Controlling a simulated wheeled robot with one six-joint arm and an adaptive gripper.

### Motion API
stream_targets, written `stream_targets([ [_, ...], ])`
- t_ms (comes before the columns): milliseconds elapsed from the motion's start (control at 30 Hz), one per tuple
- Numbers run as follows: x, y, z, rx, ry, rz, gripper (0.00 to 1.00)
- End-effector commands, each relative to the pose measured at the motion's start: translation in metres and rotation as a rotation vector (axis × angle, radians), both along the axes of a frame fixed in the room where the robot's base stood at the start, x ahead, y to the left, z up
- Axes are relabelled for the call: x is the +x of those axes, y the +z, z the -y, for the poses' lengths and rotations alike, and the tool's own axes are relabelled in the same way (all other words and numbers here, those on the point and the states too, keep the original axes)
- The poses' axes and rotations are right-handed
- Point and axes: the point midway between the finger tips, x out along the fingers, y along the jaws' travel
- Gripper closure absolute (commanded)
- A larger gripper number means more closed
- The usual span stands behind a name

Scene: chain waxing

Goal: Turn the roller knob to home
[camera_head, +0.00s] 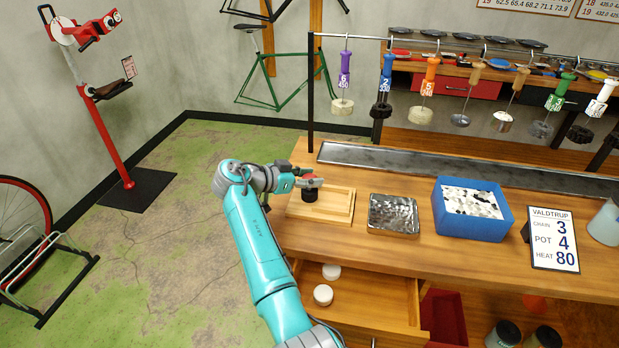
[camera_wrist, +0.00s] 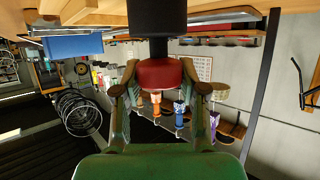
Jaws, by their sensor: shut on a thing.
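My gripper (camera_head: 309,182) is above the shallow wooden tray (camera_head: 345,216) on the bench, at its left end. In the wrist view its two fingers (camera_wrist: 160,92) are closed on the sides of a red band or cap (camera_wrist: 163,73). A black cylinder (camera_wrist: 157,17) joins the red part, and its dark body also shows below the gripper (camera_head: 318,197) in the head view. I cannot tell whether it touches the tray. No separate roller knob or home mark can be made out, and I cannot tell whether this red and black piece is the knob.
A metal tray (camera_head: 393,214), a blue bin (camera_head: 473,225) with pale contents and a sign (camera_head: 554,240) stand to the right. A rail (camera_head: 350,36) with several hanging tagged tools runs behind. An open drawer (camera_head: 365,305) holds white round items below.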

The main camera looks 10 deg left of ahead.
Motion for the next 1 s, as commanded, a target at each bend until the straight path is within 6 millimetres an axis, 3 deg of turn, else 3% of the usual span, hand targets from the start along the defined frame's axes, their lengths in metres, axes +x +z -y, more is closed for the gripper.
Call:
stream_targets([
  [267,0.0,-0.002,0.0,-0.001,0.0,-0.004,0.93],
  [300,0.0,-0.002,0.0,-0.001,0.0,-0.004,0.56],
  [400,0.0,-0.002,0.0,0.0,0.001,-0.003,0.32],
  [767,-0.001,0.0,-0.002,0.0,0.001,-0.001,0.32],
  [1000,-0.021,0.012,-0.024,0.002,0.004,-0.001,0.32],
])
